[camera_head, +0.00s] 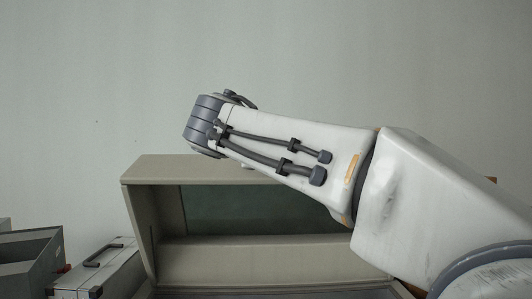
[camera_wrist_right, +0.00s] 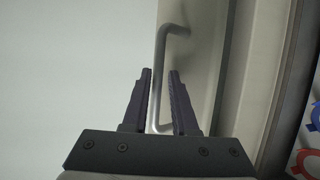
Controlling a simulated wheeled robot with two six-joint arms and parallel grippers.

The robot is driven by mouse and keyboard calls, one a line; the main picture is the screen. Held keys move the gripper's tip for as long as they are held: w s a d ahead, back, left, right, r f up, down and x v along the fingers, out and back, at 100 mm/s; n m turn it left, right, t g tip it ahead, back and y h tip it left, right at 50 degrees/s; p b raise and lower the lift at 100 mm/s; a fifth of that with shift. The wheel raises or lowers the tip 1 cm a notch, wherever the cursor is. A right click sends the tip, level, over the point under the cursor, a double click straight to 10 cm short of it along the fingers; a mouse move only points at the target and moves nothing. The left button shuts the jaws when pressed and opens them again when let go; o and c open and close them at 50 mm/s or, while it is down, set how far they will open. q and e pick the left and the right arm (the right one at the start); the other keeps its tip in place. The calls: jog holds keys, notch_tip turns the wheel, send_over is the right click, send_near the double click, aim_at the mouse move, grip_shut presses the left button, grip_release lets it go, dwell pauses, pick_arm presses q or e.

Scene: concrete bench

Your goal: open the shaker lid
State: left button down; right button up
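The shaker is a beige housing (camera_head: 278,294) in the head view. Its lid (camera_head: 157,169) is raised, with its hollow side and dark window (camera_head: 250,210) facing me. In the right wrist view a grey bar handle (camera_wrist_right: 163,60) stands out from the lid's beige face (camera_wrist_right: 205,62). My right gripper (camera_wrist_right: 160,72) is open, its dark fingers on either side of the handle's lower part, with a gap visible beside the bar. In the head view my right arm crosses in front of the lid and hides part of it; its fingers do not show there. My left gripper is in neither view.
A grey case with a dark handle (camera_head: 103,271) stands left of the shaker. An open grey box (camera_head: 30,262) is at the far left. Red (camera_wrist_right: 307,162) and blue (camera_wrist_right: 316,115) parts show at the right wrist view's edge. The wall above is bare.

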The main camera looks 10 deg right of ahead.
jog(key=shift+s, duration=0.1)
jog(key=shift+s+a, duration=0.2)
jog(key=shift+s, duration=0.05)
jog(key=b+v, duration=0.3)
jog(key=v, duration=0.6)
jog(key=shift+s+a+r+b, duration=0.15)
jog(key=shift+s+r+b, duration=0.05)
jog(key=shift+s+b, duration=0.15)
